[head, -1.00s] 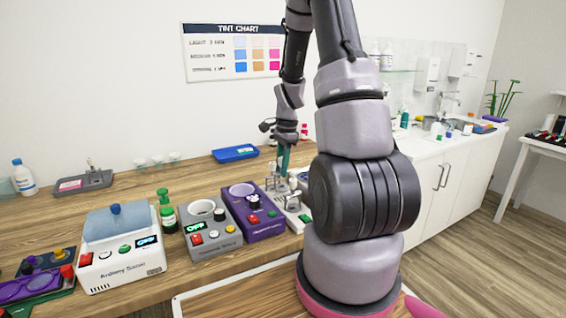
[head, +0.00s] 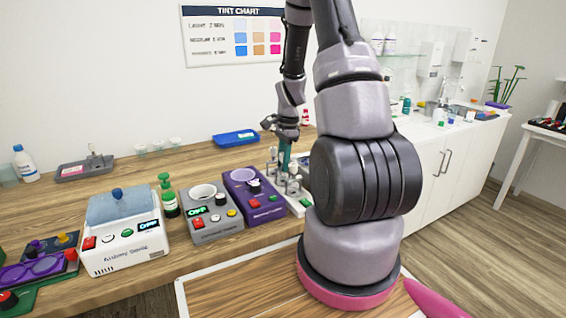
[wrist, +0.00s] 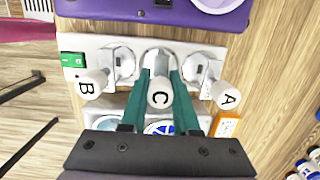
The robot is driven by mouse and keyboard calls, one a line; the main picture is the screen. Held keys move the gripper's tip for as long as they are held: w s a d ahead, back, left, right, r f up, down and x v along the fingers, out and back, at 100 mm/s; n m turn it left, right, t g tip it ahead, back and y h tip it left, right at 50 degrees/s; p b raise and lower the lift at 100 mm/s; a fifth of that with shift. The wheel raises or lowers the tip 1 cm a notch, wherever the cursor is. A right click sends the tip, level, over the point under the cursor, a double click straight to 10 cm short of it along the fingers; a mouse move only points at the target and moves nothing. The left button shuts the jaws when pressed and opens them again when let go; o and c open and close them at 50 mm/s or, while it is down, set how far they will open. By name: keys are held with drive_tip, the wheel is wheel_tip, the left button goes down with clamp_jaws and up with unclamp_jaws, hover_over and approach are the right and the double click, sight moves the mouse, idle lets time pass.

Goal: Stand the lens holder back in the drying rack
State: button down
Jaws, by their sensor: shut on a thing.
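My gripper (wrist: 162,98) has teal fingers and is shut on the lens holder with the white knob C (wrist: 160,92). In the head view my gripper (head: 285,160) is low over the bench at the drying rack. The white drying rack (wrist: 100,45) lies under the fingers, with holder B (wrist: 87,84) on the left and holder A (wrist: 226,95) on the right. Holder C is between them, over the middle place. I cannot tell whether its foot is seated, since the knob and fingers hide the lower part.
A purple device (head: 250,190) stands close beside the rack, with a grey device (head: 210,215) to its left. A green switch (wrist: 72,61) and an orange label (wrist: 227,126) are near the rack's ends. A blue tray (head: 235,138) lies farther back.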

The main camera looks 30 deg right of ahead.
sight(282, 154)
drive_tip(key=shift+f, duration=0.35)
idle(0.4)
drive_tip(key=c, duration=0.6)
unclamp_jaws()
drive_tip(key=o, duration=0.3)
drive_tip(key=shift+o, duration=0.2)
drive_tip(key=shift+r, duration=0.15)
drive_tip(key=shift+r, duration=2.9)
drive_tip(key=shift+r, duration=0.1)
